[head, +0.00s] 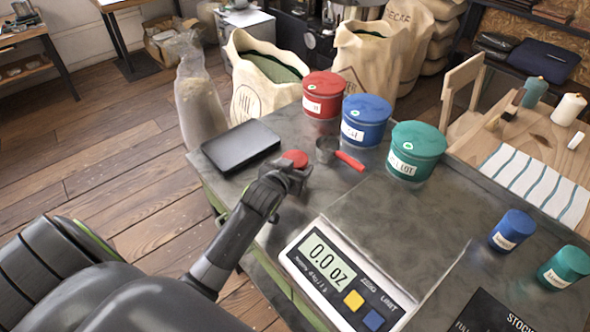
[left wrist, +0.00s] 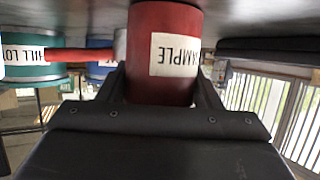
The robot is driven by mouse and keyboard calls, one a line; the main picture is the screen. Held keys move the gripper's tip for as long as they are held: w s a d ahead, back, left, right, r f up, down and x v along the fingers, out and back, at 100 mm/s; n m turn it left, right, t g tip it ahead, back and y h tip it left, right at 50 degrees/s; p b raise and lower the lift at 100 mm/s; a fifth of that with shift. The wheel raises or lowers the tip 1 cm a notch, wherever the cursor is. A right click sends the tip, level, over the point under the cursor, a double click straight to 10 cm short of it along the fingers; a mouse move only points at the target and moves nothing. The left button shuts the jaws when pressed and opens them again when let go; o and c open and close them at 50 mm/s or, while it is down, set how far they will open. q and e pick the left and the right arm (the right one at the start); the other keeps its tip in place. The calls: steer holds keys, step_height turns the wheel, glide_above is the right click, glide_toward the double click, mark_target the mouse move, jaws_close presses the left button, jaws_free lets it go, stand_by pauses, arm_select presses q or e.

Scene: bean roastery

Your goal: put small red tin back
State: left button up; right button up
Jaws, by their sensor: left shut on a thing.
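The small red tin (head: 295,158) is between the fingers of my left gripper (head: 287,179), near the left edge of the grey worktop. In the left wrist view the tin (left wrist: 165,30) shows a white label reading SAMPLE, with a finger on each side of it. My left gripper is shut on it. The picture does not settle whether its base touches the worktop. A small blue tin (head: 512,229) and a small green tin (head: 565,267) stand at the right of the worktop. My right gripper is not in view.
Large red (head: 323,96), blue (head: 365,121) and green (head: 415,151) tins stand along the back. A metal scoop with a red handle (head: 350,160) lies right of my gripper. A black flat case (head: 240,146) lies left. A scale (head: 345,280) reading 0.0 oz is in front.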

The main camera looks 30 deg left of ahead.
arm_select(q)
steer(key=shift+c, duration=0.7)
step_height(320, 180, up, 10)
steer(key=shift+r, duration=0.1)
steer(key=s+d+r+m+h, duration=0.1)
steer(key=s+d+r, duration=0.4)
steer(key=d+r, duration=0.6)
step_height(320, 180, up, 3)
steer(key=shift+s+f+m+h, duration=0.1)
steer(key=shift+s+m+h, duration=0.05)
steer(key=shift+m+h, duration=0.2)
